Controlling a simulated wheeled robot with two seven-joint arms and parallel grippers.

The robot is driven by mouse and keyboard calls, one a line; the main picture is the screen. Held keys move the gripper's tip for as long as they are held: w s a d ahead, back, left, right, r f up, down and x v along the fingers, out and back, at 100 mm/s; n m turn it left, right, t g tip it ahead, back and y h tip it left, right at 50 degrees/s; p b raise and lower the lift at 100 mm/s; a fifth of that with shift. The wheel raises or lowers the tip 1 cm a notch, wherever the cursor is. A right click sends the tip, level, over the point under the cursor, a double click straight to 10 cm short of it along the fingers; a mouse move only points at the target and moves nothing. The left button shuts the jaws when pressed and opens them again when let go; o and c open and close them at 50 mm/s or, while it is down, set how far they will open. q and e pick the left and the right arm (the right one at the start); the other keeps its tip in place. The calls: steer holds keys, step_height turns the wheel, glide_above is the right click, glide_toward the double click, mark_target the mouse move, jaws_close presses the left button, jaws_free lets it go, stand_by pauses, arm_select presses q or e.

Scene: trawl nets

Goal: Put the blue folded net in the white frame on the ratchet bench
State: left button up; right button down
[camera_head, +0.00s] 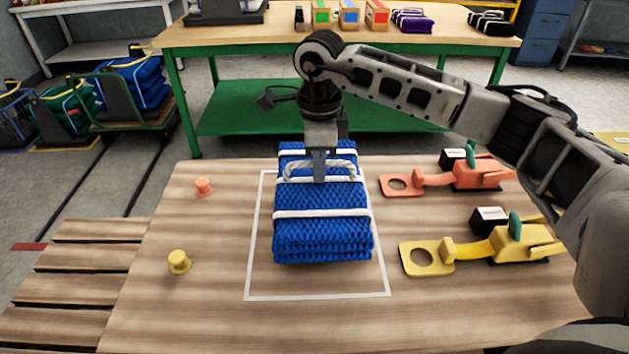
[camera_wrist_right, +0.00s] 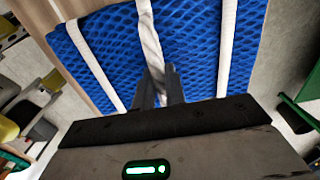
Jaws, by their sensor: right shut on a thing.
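The blue folded net (camera_head: 322,228) has white straps and a white rope handle (camera_head: 340,172). It appears within the white frame (camera_head: 318,298) marked on the wooden bench top (camera_head: 200,320); whether it touches the wood or hangs just above it, I cannot tell. My right gripper (camera_head: 319,178) comes down from above and is shut on the rope handle. In the right wrist view the rope handle (camera_wrist_right: 149,45) runs between the fingers (camera_wrist_right: 160,90), with the blue net (camera_wrist_right: 190,45) behind. My left gripper is not in view.
A red ratchet (camera_head: 465,176) and a yellow ratchet (camera_head: 515,242) lie right of the frame. A red peg (camera_head: 203,187) and a yellow peg (camera_head: 179,262) stand on its left. A green-framed table (camera_head: 240,38) with boxes and nets stands behind.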

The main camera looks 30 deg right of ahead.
mark_target(315, 184)
steer(key=shift+a+f, duration=0.2)
steer(key=shift+a, duration=0.1)
steer(key=f, duration=0.3)
steer(key=shift+s+a+p, duration=0.1)
steer(key=shift+a+p, duration=0.1)
steer(key=shift+p, duration=0.2)
steer(key=shift+f, duration=0.3)
steer(key=c, duration=1.8)
jaws_free()
steer(key=shift+f, duration=0.2)
steer(key=o, duration=0.3)
steer(key=shift+o, duration=0.2)
steer(key=shift+r, duration=0.1)
